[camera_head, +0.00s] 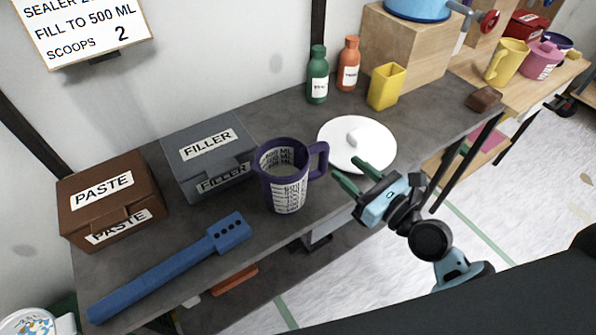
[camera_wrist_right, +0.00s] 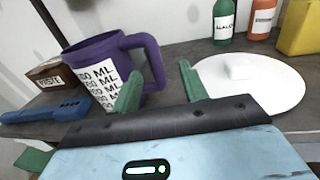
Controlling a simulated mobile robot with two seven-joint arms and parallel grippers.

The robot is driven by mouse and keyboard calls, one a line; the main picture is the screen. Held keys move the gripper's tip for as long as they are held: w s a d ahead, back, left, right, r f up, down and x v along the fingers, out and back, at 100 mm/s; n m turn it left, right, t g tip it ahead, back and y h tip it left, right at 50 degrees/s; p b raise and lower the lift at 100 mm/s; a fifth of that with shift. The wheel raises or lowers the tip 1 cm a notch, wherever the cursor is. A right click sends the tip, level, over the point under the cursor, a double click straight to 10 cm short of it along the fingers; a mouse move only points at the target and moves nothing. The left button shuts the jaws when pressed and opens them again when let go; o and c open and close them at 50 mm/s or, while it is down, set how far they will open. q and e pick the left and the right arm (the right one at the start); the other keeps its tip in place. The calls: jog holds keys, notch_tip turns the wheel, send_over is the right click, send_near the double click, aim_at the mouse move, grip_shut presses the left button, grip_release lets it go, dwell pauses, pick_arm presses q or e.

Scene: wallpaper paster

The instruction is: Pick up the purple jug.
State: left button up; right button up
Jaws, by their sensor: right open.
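The purple jug (camera_head: 285,178) stands upright on the grey table, with a white measuring label on its front and its handle to the right. It also shows in the right wrist view (camera_wrist_right: 88,57), left of centre, with its handle towards the upper middle. My right gripper (camera_head: 352,172) is open, with green fingers, just right of the jug's handle and in front of the white lid. In the wrist view its fingers (camera_wrist_right: 160,88) are apart, with the jug beyond the left finger and nothing visibly held. My left gripper is not in view.
A grey filler box (camera_head: 200,150) and brown paste box (camera_head: 95,215) stand left of the jug. A blue tool (camera_head: 165,272) lies in front. A white lid (camera_head: 375,135), bottles (camera_head: 317,80) and yellow cup (camera_head: 386,88) are right and behind.

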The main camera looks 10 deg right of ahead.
aim_at(328, 156)
jog(key=shift+s+a+p+x, duration=0.1)
jog(key=shift+a+p+x, duration=0.1)
jog(key=shift+x, duration=1.75)
jog(key=shift+s+a+p+x, duration=0.1)
jog(key=shift+a+p+x, duration=0.1)
jog(key=shift+x, duration=1.8)
grip_shut()
jog(key=shift+r, duration=0.1)
